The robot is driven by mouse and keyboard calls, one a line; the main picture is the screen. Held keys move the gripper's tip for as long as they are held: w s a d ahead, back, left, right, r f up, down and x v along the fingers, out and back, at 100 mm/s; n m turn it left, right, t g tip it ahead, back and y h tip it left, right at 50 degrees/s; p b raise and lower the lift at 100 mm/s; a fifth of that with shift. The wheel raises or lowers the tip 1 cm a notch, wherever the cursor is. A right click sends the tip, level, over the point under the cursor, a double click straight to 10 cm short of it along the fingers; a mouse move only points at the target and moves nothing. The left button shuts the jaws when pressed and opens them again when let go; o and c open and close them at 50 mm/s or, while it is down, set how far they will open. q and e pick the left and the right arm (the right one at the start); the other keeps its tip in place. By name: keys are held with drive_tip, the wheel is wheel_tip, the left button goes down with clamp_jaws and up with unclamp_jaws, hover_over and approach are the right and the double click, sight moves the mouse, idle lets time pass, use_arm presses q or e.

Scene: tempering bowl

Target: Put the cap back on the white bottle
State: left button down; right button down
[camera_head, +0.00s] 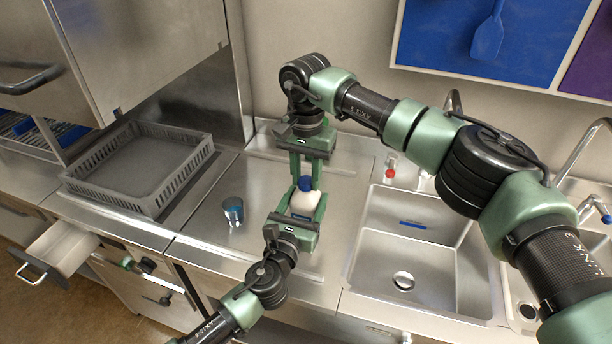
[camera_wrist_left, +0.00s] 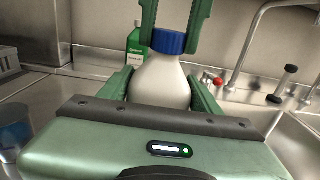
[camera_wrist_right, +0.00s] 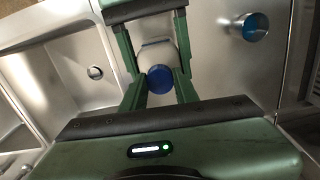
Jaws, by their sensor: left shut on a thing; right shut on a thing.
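The white bottle (camera_head: 303,203) stands upright on the steel counter left of the sink. My left gripper (camera_head: 304,205) is shut around its body; the left wrist view shows the white bottle (camera_wrist_left: 160,82) between the fingers. The blue cap (camera_head: 305,184) sits at the top of the bottle. My right gripper (camera_head: 304,182) comes from behind and above, its fingers shut on the blue cap (camera_wrist_left: 168,42). The right wrist view shows the cap (camera_wrist_right: 160,79) between the fingertips, over the bottle (camera_wrist_right: 158,54). Whether the cap is threaded on cannot be told.
A grey crate (camera_head: 140,165) is farther left, beyond an open drawer (camera_head: 62,250). The sink (camera_head: 405,245) lies to the right.

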drive_tip(key=m, duration=2.3)
drive_tip(key=shift+m, duration=0.3)
drive_tip(key=m, duration=0.4)
drive_tip(key=shift+f+m, duration=0.1)
drive_tip(key=shift+m, duration=0.2)
drive_tip(key=m, duration=0.9)
drive_tip(key=c, duration=1)
unclamp_jaws()
